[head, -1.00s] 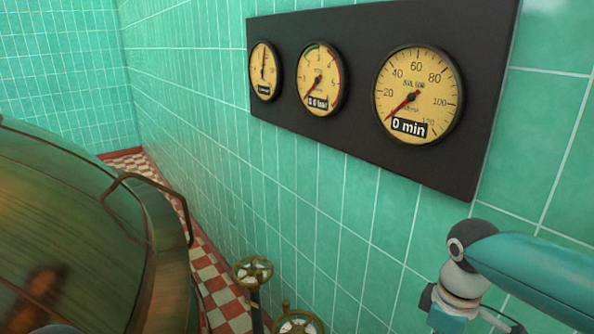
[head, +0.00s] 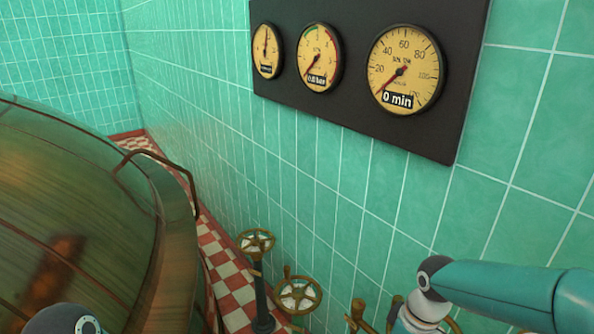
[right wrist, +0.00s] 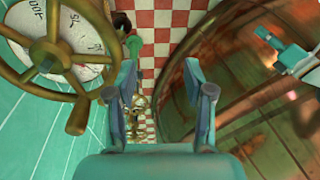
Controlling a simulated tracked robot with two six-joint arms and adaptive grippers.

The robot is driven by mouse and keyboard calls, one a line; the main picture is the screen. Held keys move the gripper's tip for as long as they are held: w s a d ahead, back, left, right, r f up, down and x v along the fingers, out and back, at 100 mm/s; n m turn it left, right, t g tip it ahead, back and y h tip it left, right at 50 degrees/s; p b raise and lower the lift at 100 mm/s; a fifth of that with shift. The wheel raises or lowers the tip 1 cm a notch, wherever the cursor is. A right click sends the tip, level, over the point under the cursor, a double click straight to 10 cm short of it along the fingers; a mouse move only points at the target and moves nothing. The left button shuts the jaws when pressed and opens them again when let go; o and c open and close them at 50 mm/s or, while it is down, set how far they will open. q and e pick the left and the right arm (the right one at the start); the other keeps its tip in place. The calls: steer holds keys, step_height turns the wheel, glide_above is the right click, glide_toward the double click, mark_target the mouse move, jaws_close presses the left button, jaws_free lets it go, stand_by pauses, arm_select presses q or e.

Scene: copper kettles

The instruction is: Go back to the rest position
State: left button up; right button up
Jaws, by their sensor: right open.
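My right arm (head: 500,285) comes in from the right edge in the head view, low in front of the tiled wall; its gripper is out of that frame. In the right wrist view my right gripper (right wrist: 160,72) is open, its two fingers well apart with nothing between them. A large brass handwheel (right wrist: 38,62) with a white dial plate behind it is close on the left of the fingers. Its knobs come near the left finger; I cannot tell the gap. My left gripper does not show.
A big copper kettle (head: 70,200) with a bent handle fills the left. Brass valve wheels (head: 298,294) stand low along the green wall. A black panel (head: 345,100) with three gauges hangs above. A strip of chequered floor (head: 228,283) is clear between kettle and wheels.

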steer(key=s+a+f+m+y, duration=0.1)
steer(key=s+a+f+m, duration=0.1)
steer(key=s+f, duration=0.3)
steer(key=s+a+f+m, duration=0.2)
steer(key=s+f+m, duration=0.2)
steer(key=f, duration=0.7)
steer(key=s+a+f+m+y, duration=0.1)
steer(key=s+a+f+m, duration=0.2)
steer(key=f, duration=0.6)
steer(key=s+m, duration=0.1)
steer(key=s, duration=0.1)
steer(key=shift+s+t+y, duration=0.3)
steer(key=shift+s, duration=0.1)
